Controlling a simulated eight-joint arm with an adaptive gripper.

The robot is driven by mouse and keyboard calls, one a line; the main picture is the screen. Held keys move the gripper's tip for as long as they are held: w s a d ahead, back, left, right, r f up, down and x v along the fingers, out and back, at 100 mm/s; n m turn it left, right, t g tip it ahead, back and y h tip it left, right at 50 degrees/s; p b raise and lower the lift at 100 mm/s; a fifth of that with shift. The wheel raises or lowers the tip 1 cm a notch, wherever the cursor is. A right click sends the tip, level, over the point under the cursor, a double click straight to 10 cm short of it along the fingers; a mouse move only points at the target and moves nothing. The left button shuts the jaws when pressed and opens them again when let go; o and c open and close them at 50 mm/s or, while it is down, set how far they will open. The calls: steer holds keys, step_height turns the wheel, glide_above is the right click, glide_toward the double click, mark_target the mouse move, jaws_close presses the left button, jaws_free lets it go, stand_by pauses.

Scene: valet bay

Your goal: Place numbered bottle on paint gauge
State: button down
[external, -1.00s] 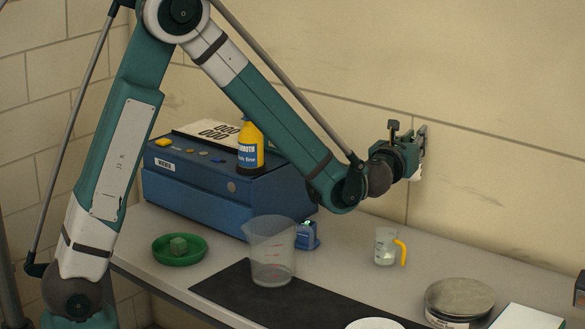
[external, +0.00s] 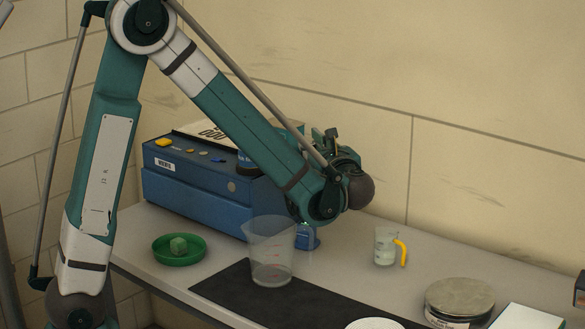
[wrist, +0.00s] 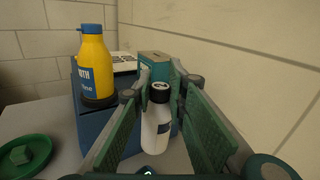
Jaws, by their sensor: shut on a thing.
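A white bottle (wrist: 157,128) with a black cap bearing a pale mark is upright between the green pads of my gripper (wrist: 163,115) in the wrist view. The gripper is shut on it. In the external view my gripper (external: 322,140) is above the back of the table, partly behind my arm, and the bottle is hidden. A small blue device (external: 309,238), perhaps the paint gauge, stands on the table below, partly covered by my arm. Only a sliver of it (wrist: 148,171) shows at the bottom of the wrist view.
A blue case (external: 195,195) carries a yellow bottle (wrist: 94,65); a teal box (wrist: 155,64) stands beyond the held bottle. A clear beaker (external: 270,255), green dish (external: 160,255), small jug (external: 384,247) and round tin (external: 458,298) stand on the table. The wall is close behind.

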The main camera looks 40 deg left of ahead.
steer(key=shift+s+a, duration=0.25)
steer(key=shift+s, duration=0.25)
steer(key=shift+f+b, duration=0.75)
steer(key=shift+f, duration=2.4)
steer(key=shift+f+b, duration=0.5)
steer(key=shift+f, duration=1.35)
steer(key=shift+f, duration=0.2)
steer(key=c, duration=2.3)
jaws_free()
